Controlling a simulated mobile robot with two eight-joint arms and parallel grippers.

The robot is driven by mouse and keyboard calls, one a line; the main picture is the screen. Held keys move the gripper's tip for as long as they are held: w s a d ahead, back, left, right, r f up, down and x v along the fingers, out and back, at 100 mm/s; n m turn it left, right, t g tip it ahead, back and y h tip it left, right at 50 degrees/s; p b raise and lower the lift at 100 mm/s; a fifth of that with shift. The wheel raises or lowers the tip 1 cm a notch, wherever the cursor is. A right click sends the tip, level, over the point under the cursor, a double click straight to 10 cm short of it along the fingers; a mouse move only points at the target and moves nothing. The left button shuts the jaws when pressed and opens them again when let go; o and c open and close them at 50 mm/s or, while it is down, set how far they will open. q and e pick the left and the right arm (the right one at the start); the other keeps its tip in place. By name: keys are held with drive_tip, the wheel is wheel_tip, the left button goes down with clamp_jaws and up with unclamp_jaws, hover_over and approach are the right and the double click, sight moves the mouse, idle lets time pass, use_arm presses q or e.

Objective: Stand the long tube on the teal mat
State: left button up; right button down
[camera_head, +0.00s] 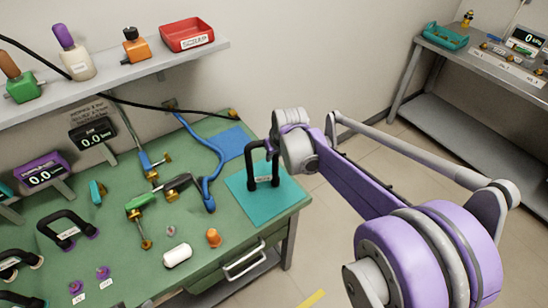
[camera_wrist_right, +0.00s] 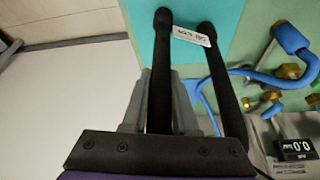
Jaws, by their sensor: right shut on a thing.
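The long tube (camera_head: 250,168) is a black inverted U with a white label between its legs. It stands upright over the teal mat (camera_head: 290,197) at the right end of the green bench, its lower ends at the mat; I cannot tell whether they touch it. My right gripper (camera_head: 273,147) is shut on the upper part of the tube. In the right wrist view the tube (camera_wrist_right: 228,90) runs from the jaws toward the teal mat (camera_wrist_right: 184,62). My left gripper is not in view.
A blue mat (camera_head: 231,142) lies behind the teal one. A blue hose (camera_head: 208,158), brass fittings and an orange cap (camera_head: 214,238) are to the left. Another black U tube (camera_head: 47,223) is at the left.

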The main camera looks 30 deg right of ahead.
drive_tip(key=shift+f, duration=0.35)
drive_tip(key=shift+f, duration=0.15)
drive_tip(key=c, duration=0.7)
unclamp_jaws()
drive_tip(key=shift+r, duration=0.3)
drive_tip(key=d+v, duration=0.1)
drive_tip(key=v, duration=1)
drive_tip(key=shift+n+t+y, duration=0.3)
drive_tip(key=shift+n+t, duration=0.2)
drive_tip(key=shift+n, duration=0.2)
drive_tip(key=s+a+f, duration=0.3)
drive_tip(key=s+a, duration=0.1)
drive_tip(key=s, duration=0.1)
drive_tip(key=s+a+f, duration=0.3)
drive_tip(key=s+a, duration=0.1)
drive_tip(key=s, duration=0.2)
drive_tip(key=s+a+f+p, duration=0.1)
drive_tip(key=s+a+f, duration=0.3)
drive_tip(key=s, duration=0.2)
drive_tip(key=shift+s+a, duration=0.25)
